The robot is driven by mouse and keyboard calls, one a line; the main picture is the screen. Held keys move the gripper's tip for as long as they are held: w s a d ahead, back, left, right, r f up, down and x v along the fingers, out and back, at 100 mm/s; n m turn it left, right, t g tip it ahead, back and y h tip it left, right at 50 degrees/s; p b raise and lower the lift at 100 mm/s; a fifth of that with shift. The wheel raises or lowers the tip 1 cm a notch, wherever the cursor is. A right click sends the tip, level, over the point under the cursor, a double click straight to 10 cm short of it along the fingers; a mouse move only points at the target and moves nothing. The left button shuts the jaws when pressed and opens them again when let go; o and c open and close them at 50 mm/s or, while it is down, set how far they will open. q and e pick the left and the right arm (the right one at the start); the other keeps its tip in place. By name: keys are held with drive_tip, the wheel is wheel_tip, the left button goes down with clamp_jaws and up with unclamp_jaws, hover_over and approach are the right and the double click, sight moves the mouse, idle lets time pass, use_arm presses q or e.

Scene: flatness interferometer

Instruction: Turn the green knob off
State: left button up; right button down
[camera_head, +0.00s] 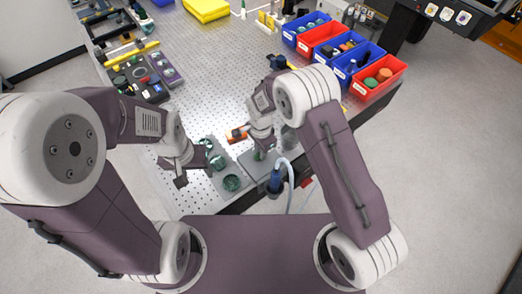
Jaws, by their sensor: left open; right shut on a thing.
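A small green knob (258,155) shows on a grey plate (250,164) near the front edge of the table. My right gripper (260,149) comes down onto it from above and is shut on it; the fingers hide most of the knob. My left gripper (190,168) is open, to the left of the plate and apart from the knob. Dark green round parts (217,161) lie between the two grippers, and another green round part (232,183) sits nearer the front edge.
An orange block (237,134) lies just left of my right gripper. A blue fitting with a pale hose (276,180) stands at the table edge, right of the plate. Red and blue bins (379,78) line the right side. A knob panel (145,75) stands at the left.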

drive_tip(key=shift+w+a+r, duration=0.1)
drive_tip(key=shift+w+r, duration=0.05)
drive_tip(key=shift+r, duration=0.05)
drive_tip(key=c, duration=1.5)
unclamp_jaws()
drive_tip(key=shift+o, duration=0.5)
wheel_tip(320, 180, up, 9)
drive_tip(key=b, duration=0.2)
drive_tip(key=shift+s, duration=0.2)
